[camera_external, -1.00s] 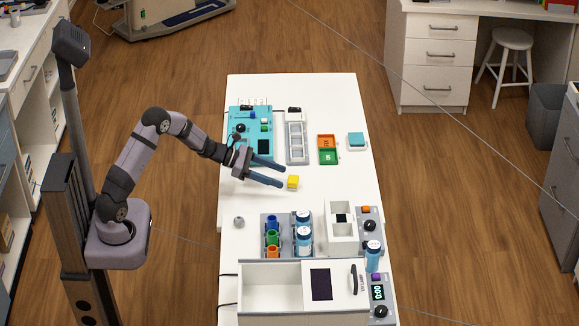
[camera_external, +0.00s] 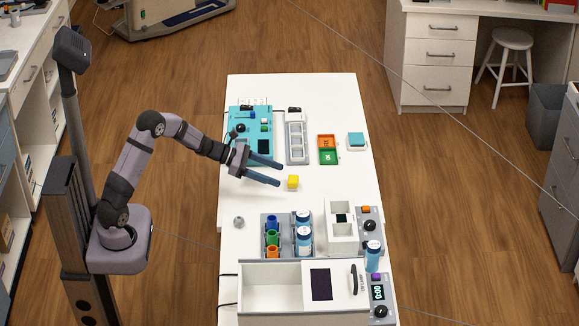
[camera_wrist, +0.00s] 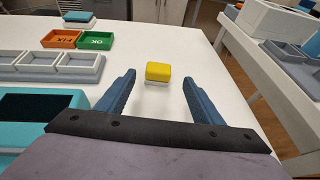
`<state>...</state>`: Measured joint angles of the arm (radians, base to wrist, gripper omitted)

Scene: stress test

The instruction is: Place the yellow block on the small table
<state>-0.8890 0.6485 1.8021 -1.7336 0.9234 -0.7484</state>
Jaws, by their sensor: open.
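The yellow block (camera_external: 293,181) is upright near the middle of the white bench. In the wrist view the yellow block (camera_wrist: 158,71) shows ahead of the fingertips, centred between them, with a pale part under it. I cannot tell whether that is a small stand or the block's own base. My gripper (camera_external: 280,174) is open and empty, just left of the block in the external view. Its blue fingers (camera_wrist: 158,92) point toward the block and appear not to touch it. I cannot surely pick out the small table.
A teal block (camera_external: 356,138) sits on a pale base beyond an orange-and-green tray (camera_external: 327,143). A white compartment tray (camera_external: 288,154) and teal panel (camera_external: 237,125) lie behind the gripper. A tube rack (camera_external: 288,249) and white box (camera_external: 262,294) stand nearer the camera. Bench right of the block is clear.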

